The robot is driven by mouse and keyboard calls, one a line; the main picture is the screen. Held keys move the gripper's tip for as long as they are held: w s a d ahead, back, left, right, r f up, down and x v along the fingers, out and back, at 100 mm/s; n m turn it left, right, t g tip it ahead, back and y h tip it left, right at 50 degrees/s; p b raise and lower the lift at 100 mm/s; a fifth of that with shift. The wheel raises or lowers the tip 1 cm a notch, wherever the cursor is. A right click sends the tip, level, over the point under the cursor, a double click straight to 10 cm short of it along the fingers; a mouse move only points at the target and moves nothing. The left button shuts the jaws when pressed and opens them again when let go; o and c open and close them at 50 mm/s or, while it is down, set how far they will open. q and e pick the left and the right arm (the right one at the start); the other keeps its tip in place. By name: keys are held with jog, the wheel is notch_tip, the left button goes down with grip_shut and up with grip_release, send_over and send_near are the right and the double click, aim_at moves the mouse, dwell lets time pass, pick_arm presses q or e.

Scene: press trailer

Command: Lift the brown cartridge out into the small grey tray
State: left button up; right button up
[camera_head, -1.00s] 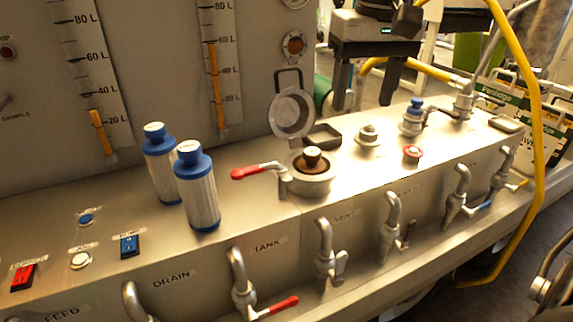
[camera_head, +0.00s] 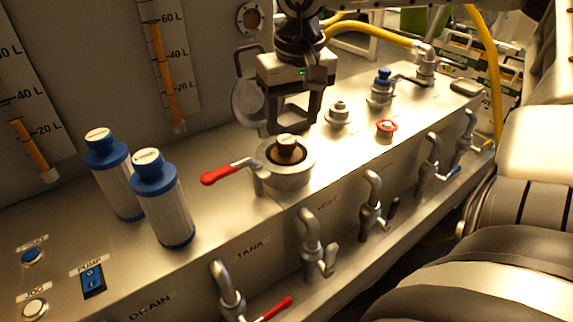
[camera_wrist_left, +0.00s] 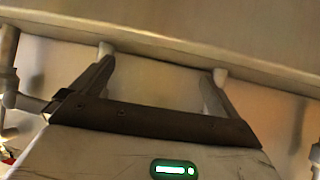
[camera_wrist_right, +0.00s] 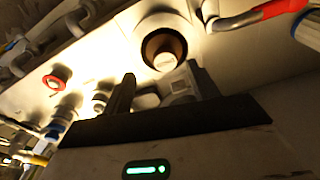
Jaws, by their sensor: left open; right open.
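The right wrist view shows the cartridge (camera_wrist_right: 164,50) beyond the open fingers (camera_wrist_right: 160,78). My left gripper (camera_wrist_left: 160,70) is open and empty, facing a metal panel and pipes.
A red-handled lever (camera_head: 222,172) stands left of the housing. Two blue-capped filter cartridges (camera_head: 165,200) stand further left. Metal fittings (camera_head: 338,113) and a red button (camera_head: 387,126) are to the right. Valves (camera_head: 310,240) line the front face.

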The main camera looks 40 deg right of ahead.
aim_at(287, 140)
jog(key=f, duration=0.3)
jog(key=w+f+p, duration=0.1)
jog(key=f, duration=0.1)
jog(key=shift+a, duration=0.25)
jog(key=shift+c, duration=0.2)
grip_shut()
